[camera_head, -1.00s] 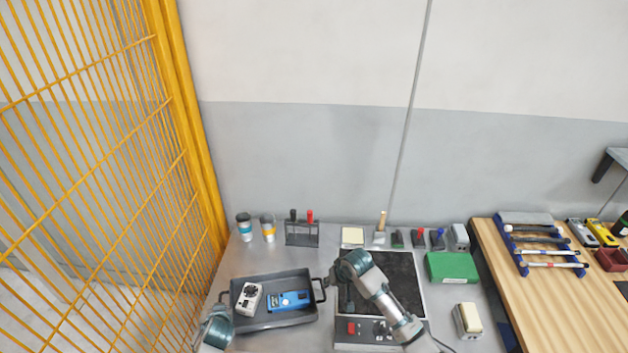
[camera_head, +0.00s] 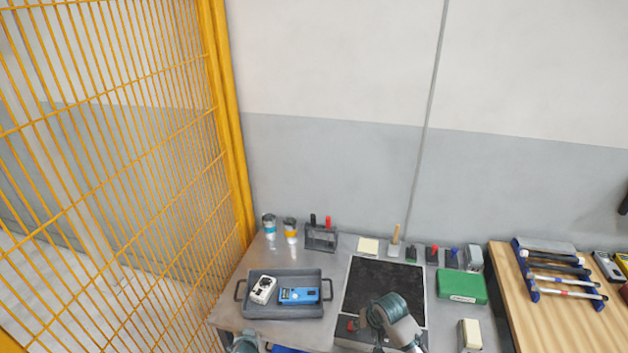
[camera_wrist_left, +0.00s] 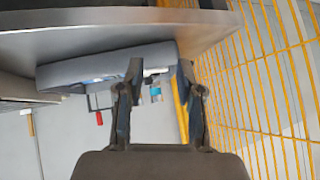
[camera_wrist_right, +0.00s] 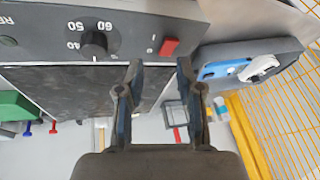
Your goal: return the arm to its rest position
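My left arm shows only as a small piece at the bottom edge in the head view; its gripper (camera_wrist_left: 166,82) in the left wrist view is open and empty, below the grey table (camera_wrist_left: 110,22) edge and near the grey tray (camera_wrist_left: 65,72). My right arm shows at the bottom centre of the head view, in front of the dark hot plate (camera_head: 385,287). The right gripper (camera_wrist_right: 160,70) is open with nothing between its fingers. In the right wrist view it faces the plate's control panel, with a dial (camera_wrist_right: 94,43) and red switch (camera_wrist_right: 169,46).
The tray (camera_head: 322,309) holds a white meter (camera_head: 263,290) and a blue meter (camera_head: 299,295). A green box (camera_head: 461,285) and white-topped block (camera_head: 470,335) stand at right. A yellow mesh fence (camera_head: 130,170) borders the left. A wooden bench (camera_head: 535,325) is at right.

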